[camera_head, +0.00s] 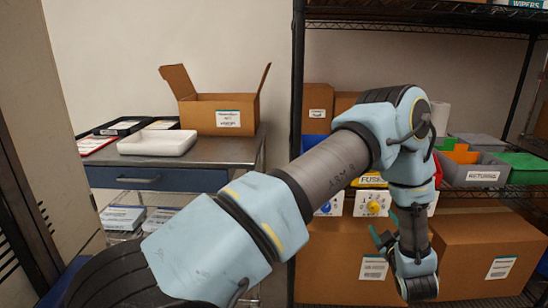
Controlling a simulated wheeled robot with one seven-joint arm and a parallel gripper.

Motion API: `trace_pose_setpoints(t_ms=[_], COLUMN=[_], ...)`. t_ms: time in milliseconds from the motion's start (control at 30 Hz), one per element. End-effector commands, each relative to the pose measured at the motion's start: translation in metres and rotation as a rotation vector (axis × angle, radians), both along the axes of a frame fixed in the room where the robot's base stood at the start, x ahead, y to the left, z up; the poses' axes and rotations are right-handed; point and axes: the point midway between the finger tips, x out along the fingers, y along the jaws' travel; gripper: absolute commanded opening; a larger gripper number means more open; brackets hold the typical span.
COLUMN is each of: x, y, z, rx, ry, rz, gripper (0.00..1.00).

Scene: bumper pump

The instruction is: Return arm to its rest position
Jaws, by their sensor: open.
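My arm reaches from the bottom left up across the middle of the view and bends down at the right, in front of the shelf. My gripper (382,230) is at the low end of the arm, in front of the cardboard boxes on the lower shelf. Its dark teal fingers point to the left and are small and partly hidden by the wrist. It is open, and I see nothing held in it.
A black wire shelf (297,150) holds bins and large cardboard boxes (480,245) close behind my arm. At left, a metal cart (215,155) carries an open cardboard box (222,112), a white tray (158,142) and black trays. A beige panel (60,110) stands at far left.

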Motion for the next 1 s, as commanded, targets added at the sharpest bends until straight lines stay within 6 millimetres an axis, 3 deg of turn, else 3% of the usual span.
trace_pose_setpoints(t_ms=[33,200,333,467,567,667,800,900,1000], x=[0.021,0.074,0.092,0.091,0.074,0.045,-0.012,-0.051,-0.082], y=[0.007,0.045,0.092,0.154,0.21,0.27,0.347,0.387,0.414], z=[0.019,0.06,0.087,0.112,0.129,0.144,0.161,0.17,0.176], rx=[0.015,0.136,0.254,0.384,0.489,0.59,0.709,0.761,0.795], ry=[0.034,0.213,0.347,0.484,0.6,0.726,0.905,1.013,1.092], rz=[-0.013,-0.125,-0.213,-0.294,-0.355,-0.411,-0.483,-0.523,-0.554], gripper=[0.75,0.75,0.75,0.75,0.75,0.75,0.75,0.75,0.75])
